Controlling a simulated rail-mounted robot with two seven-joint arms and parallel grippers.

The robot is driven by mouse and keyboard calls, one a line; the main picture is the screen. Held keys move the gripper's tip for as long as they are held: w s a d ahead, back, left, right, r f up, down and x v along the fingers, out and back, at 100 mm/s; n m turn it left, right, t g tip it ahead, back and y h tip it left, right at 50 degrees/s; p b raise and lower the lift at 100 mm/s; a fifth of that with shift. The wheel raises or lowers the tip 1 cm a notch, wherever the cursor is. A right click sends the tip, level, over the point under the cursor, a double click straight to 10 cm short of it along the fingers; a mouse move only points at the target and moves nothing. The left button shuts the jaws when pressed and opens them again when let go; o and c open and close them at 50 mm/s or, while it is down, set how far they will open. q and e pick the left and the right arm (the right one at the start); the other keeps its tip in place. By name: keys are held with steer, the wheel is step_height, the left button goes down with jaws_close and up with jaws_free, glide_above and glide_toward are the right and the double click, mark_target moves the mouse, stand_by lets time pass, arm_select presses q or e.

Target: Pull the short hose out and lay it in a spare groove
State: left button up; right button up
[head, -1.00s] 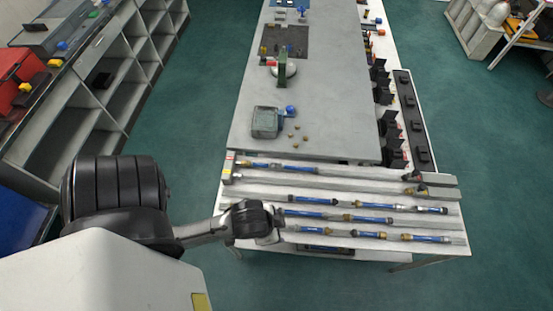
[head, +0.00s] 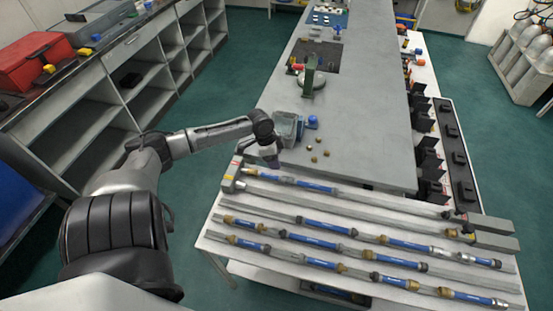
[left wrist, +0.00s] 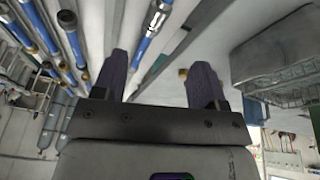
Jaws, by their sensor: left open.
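Several blue hose pieces with brass or dark end fittings lie in the grey grooved rack (head: 370,208) at the near end of the bench. One blue hose (head: 316,187) lies in the rearmost row, its left end close to a pale end block (head: 232,172) with a red and yellow label. I cannot tell for sure which is the short hose. My left gripper (head: 272,158) is above the rack's rear left corner. In the left wrist view its dark fingers (left wrist: 157,80) are apart and empty, with a blue hose (left wrist: 148,38) beyond them. My right gripper is not in view.
A grey-green box (head: 287,127) with a blue knob stands just behind my left gripper, with small brass pieces (head: 316,154) beside it. A green stand (head: 310,75) is farther back. Black brackets (head: 428,140) line the bench's right side. Shelving (head: 120,90) stands at left.

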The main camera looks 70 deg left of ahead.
mark_target(292, 180)
arm_select(q)
steer(key=w+d+f+m, duration=0.1)
steer(key=f, duration=0.2)
steer(key=w+d+f+b, duration=0.1)
steer(key=w+f, duration=0.1)
steer(key=f, duration=0.2)
steer(key=w+d+f+m+t+b, duration=0.1)
steer(key=f, duration=0.2)
steer(key=shift+w+d+f+m+h, duration=0.2)
steer(key=shift+w+d+m+h, duration=0.1)
steer(key=shift+w+h, duration=0.1)
steer(key=shift+x, duration=0.95)
steer(key=shift+c, duration=0.2)
jaws_close()
